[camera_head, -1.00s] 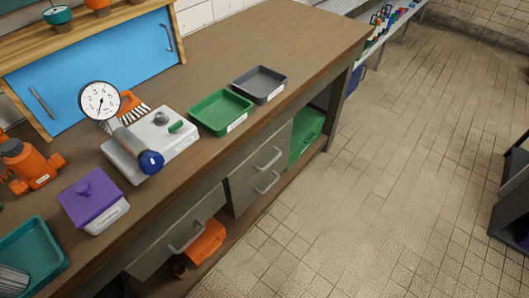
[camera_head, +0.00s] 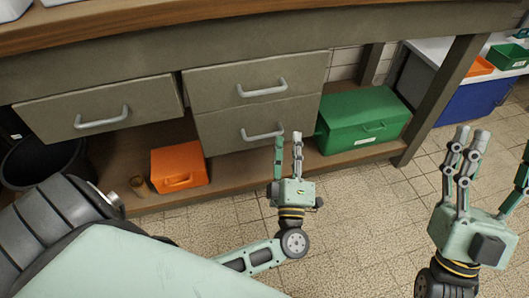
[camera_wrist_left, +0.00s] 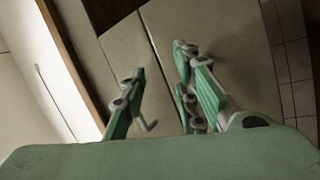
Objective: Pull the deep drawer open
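Two stacked drawers sit under the bench: an upper drawer (camera_head: 212,93) and a lower drawer (camera_head: 215,135), both closed, each with a grey bar handle. They look similar in height; I cannot tell which is the deep one. My left gripper (camera_head: 288,137) points up at the lower drawer, near the right end of its handle (camera_head: 262,136). Its fingers are apart. In the left wrist view the open left gripper (camera_wrist_left: 160,85) faces the drawer fronts (camera_wrist_left: 218,22), and a grey handle part (camera_wrist_left: 150,124) shows between the fingers. My right gripper (camera_head: 497,150) is open and empty, at the right edge.
A single closed drawer (camera_head: 60,108) is at left. An orange box (camera_head: 180,162) and a green case (camera_head: 360,112) stand on the low shelf (camera_head: 225,178). A black bin (camera_head: 40,160) is at far left. A bench leg (camera_head: 445,90) stands at right. Tiled floor is clear in front.

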